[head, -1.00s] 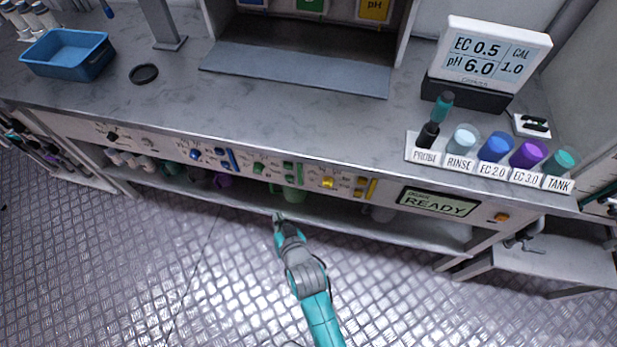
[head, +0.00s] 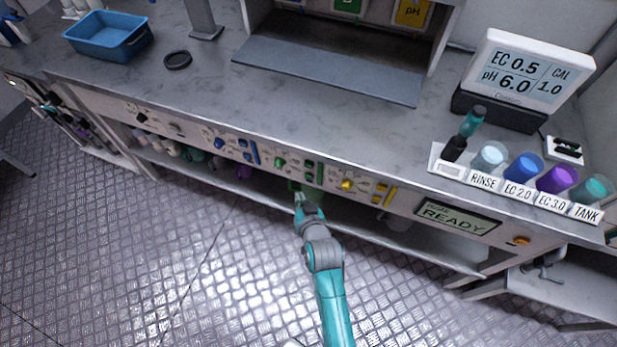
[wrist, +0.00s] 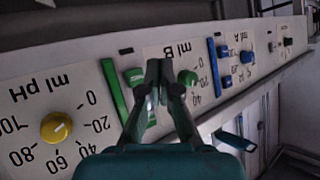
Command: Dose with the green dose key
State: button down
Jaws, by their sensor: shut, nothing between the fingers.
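The green dose controls are on the bench's front panel. In the head view I see a green knob (head: 280,162), small green keys (head: 309,168) and a green bar (head: 320,174). In the wrist view, where the panel appears upside down, the green knob (wrist: 188,77) is partly behind my fingers, a green key (wrist: 134,76) lies left of them, and the green bar (wrist: 115,91) is further left. My gripper (wrist: 160,68) is shut and empty, in front of the "ml B" section. In the head view my gripper (head: 299,199) is just below the green keys; contact cannot be told.
The blue knob (head: 219,144) and yellow knob (head: 347,185) flank the green section. A display (head: 456,217) reads READY. A lower shelf with containers runs under the panel. Labelled cups and a meter (head: 526,68) stand on the bench. The floor in front is clear.

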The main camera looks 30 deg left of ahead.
aim_at(303, 176)
jog(key=shift+w+a, duration=0.2)
jog(key=shift+w, duration=0.75)
jog(key=shift+w+a, duration=0.2)
jog(key=shift+w, duration=0.7)
jog(key=shift+w+a, duration=0.1)
jog(key=shift+w, duration=0.3)
jog(key=shift+w+a, duration=0.15)
jog(key=shift+w, duration=0.3)
dwell(0.8)
jog(key=shift+s, duration=0.1)
jog(key=shift+s+d, duration=0.25)
jog(key=shift+s, duration=0.5)
jog(key=shift+s+d, duration=0.2)
jog(key=shift+s, duration=0.6)
jog(key=shift+s+d, duration=0.15)
jog(key=shift+s, duration=0.7)
jog(key=shift+s+d, duration=0.2)
jog(key=shift+s, duration=0.6)
